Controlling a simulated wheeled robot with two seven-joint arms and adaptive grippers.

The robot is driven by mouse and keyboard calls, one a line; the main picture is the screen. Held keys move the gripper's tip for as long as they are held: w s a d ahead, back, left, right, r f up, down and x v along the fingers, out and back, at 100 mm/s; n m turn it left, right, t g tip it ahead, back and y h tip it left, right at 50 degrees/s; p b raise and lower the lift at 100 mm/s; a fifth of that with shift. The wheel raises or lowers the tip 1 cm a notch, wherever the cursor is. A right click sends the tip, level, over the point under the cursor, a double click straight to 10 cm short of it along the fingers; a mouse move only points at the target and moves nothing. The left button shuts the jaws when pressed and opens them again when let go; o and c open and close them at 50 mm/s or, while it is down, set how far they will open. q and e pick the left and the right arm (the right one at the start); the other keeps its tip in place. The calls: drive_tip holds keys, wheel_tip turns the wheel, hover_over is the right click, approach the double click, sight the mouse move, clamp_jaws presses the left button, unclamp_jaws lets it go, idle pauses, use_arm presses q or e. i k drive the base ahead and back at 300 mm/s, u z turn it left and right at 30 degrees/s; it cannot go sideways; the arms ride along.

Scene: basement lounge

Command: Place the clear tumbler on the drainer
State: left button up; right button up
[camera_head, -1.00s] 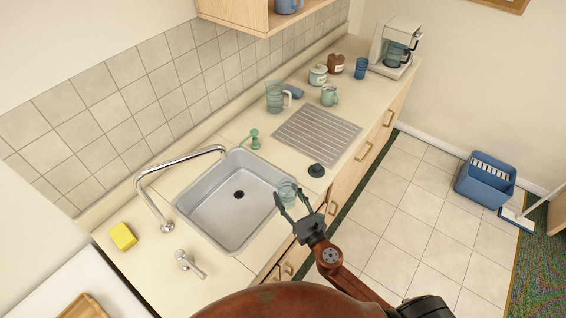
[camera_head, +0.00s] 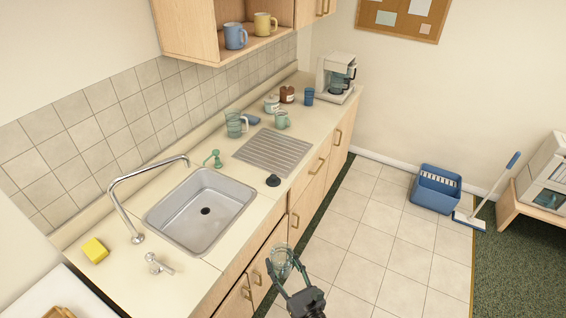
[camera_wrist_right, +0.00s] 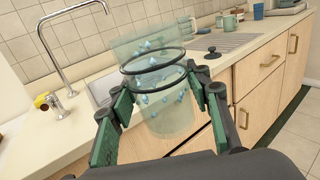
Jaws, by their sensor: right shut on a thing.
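The clear tumbler (camera_head: 281,258) is held in my right gripper (camera_head: 286,276), in front of the counter edge and over the floor side. In the right wrist view the tumbler (camera_wrist_right: 160,90) is see-through with blue drop marks and dark rings, and stands about upright between the green finger pads (camera_wrist_right: 163,115). The drainer (camera_head: 272,151) is a ribbed metal board set in the counter beyond the sink; it also shows in the right wrist view (camera_wrist_right: 222,42). Its ribbed surface looks bare. My left gripper is not in view.
The sink (camera_head: 200,212) with a curved tap lies left of the drainer. A black plug (camera_head: 273,180) sits at the drainer's near edge. A blue bucket (camera_head: 436,188) is on the floor.

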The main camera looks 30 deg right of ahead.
sight(275, 147)
drive_tip(key=u, duration=0.1)
drive_tip(key=k, duration=0.4)
drive_tip(key=z, duration=1.25)
drive_tip(key=i, duration=0.75)
drive_tip(key=z, duration=0.5)
drive_tip(key=i, duration=0.75)
drive_tip(key=u, duration=1.1)
drive_tip(key=i, duration=0.9)
drive_tip(key=u, duration=0.55)
